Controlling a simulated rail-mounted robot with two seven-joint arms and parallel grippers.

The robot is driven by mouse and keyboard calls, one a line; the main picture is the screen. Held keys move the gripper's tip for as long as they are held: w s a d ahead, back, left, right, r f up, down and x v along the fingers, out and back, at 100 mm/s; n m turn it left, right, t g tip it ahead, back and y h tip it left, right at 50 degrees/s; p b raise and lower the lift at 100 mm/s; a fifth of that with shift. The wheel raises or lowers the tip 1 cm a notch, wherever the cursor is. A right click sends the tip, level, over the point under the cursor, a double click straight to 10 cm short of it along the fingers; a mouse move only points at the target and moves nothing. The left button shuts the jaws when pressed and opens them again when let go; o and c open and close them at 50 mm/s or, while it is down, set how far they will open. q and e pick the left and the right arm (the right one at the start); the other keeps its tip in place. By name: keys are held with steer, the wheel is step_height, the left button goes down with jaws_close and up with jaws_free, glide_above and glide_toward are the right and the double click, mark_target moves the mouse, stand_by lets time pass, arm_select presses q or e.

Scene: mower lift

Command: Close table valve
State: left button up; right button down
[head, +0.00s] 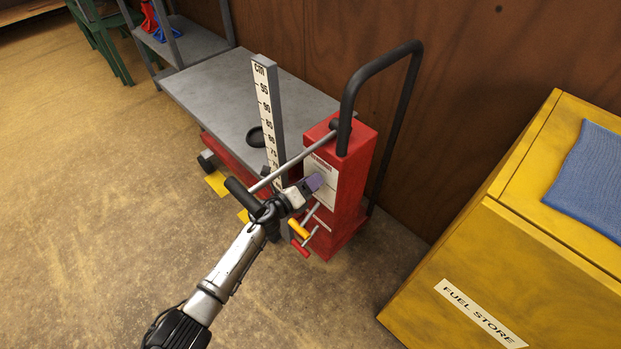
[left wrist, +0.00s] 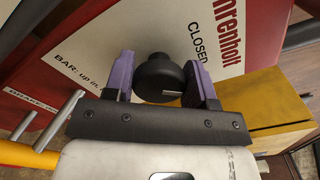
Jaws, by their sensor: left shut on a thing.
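The lift table (head: 215,95) has a grey top and a red pump housing (head: 350,175) at its near end. A white label plate on the housing shows in the left wrist view (left wrist: 110,45), with the word CLOSED beside a round black valve knob (left wrist: 160,78). My left gripper (head: 316,182) is at the plate, with its purple fingers on either side of the knob, shut on it. The knob is hidden behind the gripper in the head view. My right gripper is not in view.
A metal bar with a black grip (head: 242,196) slants out close to my left gripper. Yellow (head: 299,229) and red (head: 300,248) levers sit just below it. A height scale (head: 266,105) stands behind. A yellow fuel store box (head: 500,270) stands right; open floor lies left.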

arm_select(q)
steer(key=n+p, duration=0.2)
steer(key=n, duration=0.2)
steer(key=n+p, duration=0.1)
steer(key=n, duration=0.1)
steer(key=shift+f+n, duration=0.1)
steer(key=shift+n, duration=0.5)
stand_by(0.3)
steer(key=o, duration=0.9)
steer(key=shift+a, duration=0.1)
